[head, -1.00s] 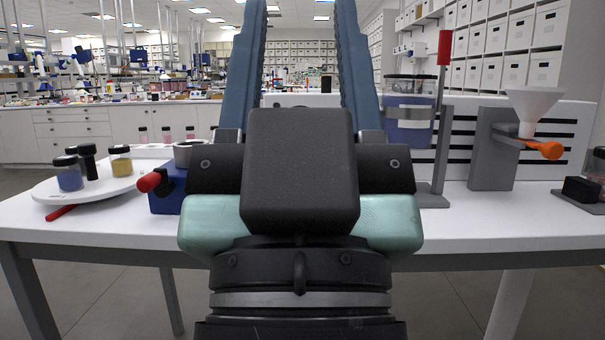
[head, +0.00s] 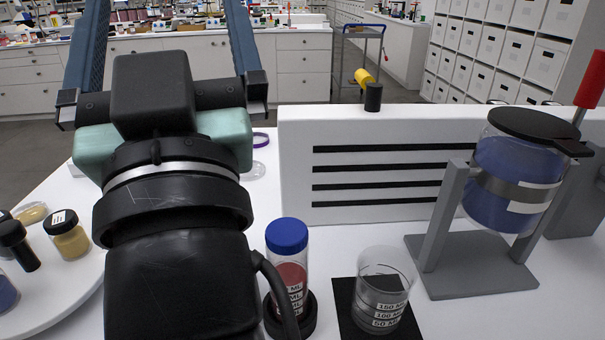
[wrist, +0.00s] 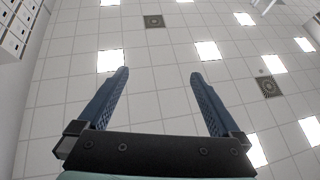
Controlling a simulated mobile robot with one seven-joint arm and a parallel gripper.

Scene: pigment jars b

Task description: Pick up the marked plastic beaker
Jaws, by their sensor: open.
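The marked plastic beaker (head: 384,285) is clear and stands upright on a black square pad (head: 350,318) at the front of the white table in the head view. It carries black volume labels and looks empty. My gripper (wrist: 158,78) is open and empty, with its two blue fingers apart and pointing up at the ceiling in the wrist view. In the head view my gripper's fingers rise at the upper left, away from the beaker, and their tips are cut off by the top edge.
A blue-capped tube (head: 288,262) of red pigment stands in a black base just left of the beaker. A grey stand (head: 470,262) holds a blue-filled jar (head: 512,180) at right. A white slotted panel (head: 385,125) stands behind. A round white tray (head: 75,285) with jars is at left.

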